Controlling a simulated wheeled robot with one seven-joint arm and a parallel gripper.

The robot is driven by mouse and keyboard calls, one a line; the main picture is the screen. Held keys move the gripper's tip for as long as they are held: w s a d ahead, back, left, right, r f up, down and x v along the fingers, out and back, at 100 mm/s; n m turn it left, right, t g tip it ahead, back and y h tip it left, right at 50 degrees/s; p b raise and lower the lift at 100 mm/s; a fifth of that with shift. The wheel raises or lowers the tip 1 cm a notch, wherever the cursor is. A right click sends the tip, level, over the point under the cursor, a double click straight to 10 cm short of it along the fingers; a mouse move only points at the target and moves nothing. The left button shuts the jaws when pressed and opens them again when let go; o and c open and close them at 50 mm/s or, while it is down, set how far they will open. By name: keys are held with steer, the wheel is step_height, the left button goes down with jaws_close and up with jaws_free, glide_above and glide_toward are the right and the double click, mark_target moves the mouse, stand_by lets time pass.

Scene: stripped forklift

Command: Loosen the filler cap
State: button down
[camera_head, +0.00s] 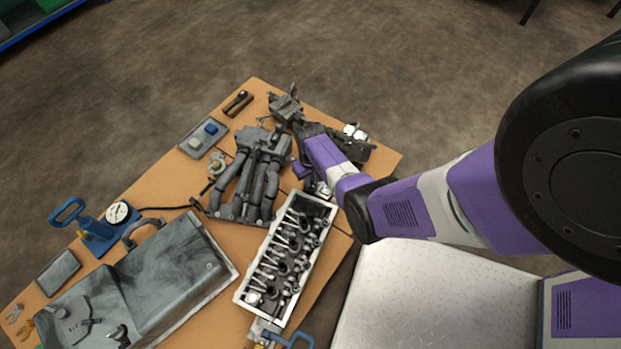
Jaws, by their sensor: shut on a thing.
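My gripper (303,170) is at the far end of my purple and grey arm, low over the bench between the dark pipe assembly and the dark machine part at the upper right. My wrist covers most of it, and the fingertips do not show clearly. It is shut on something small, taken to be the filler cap. The cap itself is hidden behind my wrist, so its seat and how far it is turned cannot be seen. A small pale metal piece (323,189) shows just beside my wrist.
The orange-brown bench top (165,185) is crowded. It holds a pipe assembly (262,150), an open cylinder head (285,258), a large grey metal cover (180,275), a blue gauge pump (98,230) and a small tray (203,138). A dark part (350,146) lies right of my wrist.

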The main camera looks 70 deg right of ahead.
steer(key=n, duration=0.5)
steer(key=shift+a+n+p, duration=0.1)
steer(key=shift+n+p, duration=0.2)
steer(key=shift+p, duration=0.05)
stand_by(0.5)
steer(key=c, duration=1.5)
jaws_free()
steer(key=shift+r+p, duration=2.05)
steer(key=shift+r, duration=1.85)
